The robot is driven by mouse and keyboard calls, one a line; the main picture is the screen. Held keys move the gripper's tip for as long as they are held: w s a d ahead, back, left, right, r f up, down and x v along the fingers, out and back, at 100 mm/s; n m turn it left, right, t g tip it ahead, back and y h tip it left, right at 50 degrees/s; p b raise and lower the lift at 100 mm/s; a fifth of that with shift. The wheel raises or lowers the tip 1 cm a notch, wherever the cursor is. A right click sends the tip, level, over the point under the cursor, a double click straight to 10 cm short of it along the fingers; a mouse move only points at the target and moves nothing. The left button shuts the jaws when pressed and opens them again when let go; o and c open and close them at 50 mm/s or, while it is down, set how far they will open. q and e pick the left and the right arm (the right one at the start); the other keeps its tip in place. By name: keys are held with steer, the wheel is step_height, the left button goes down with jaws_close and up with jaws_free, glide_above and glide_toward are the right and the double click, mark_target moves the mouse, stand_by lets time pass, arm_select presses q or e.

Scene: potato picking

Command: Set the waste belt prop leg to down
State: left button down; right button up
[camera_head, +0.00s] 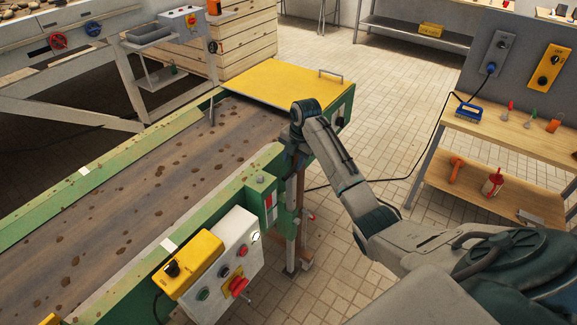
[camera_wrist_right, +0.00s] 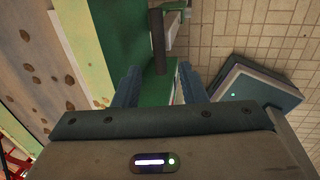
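The waste belt (camera_head: 150,175) is a dirt-spotted conveyor with green side rails. At its near right side a narrow upright metal leg (camera_head: 291,235) runs to the floor, with a brown bar (camera_head: 300,185) and a small red knob (camera_head: 311,217) beside it. I cannot tell the prop leg's exact setting. My right gripper (camera_head: 291,148) is at the belt's side above this leg, its tips largely hidden by the wrist. In the right wrist view its two blue fingers (camera_wrist_right: 160,88) stand apart on either side of a green part (camera_wrist_right: 155,92), with a dark bar (camera_wrist_right: 157,40) beyond. My left gripper is out of view.
A white control box (camera_head: 235,260) with buttons and a yellow box (camera_head: 188,262) hang on the belt's near side. A yellow cover (camera_head: 285,85) tops the belt's far end. A wooden workbench (camera_head: 510,135) stands right. Tiled floor is clear between.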

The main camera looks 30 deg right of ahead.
mark_target(290, 172)
steer(key=shift+w+a+f+p, duration=0.1)
steer(key=shift+w+f+p, duration=0.1)
steer(key=shift+f, duration=0.7)
steer(key=shift+w+a+f+p, duration=0.1)
steer(key=shift+w+f, duration=0.05)
steer(key=shift+f, duration=0.75)
steer(key=shift+w+f+p, duration=0.15)
steer(key=shift+w+f, duration=0.05)
steer(key=shift+f, duration=0.7)
jaws_close()
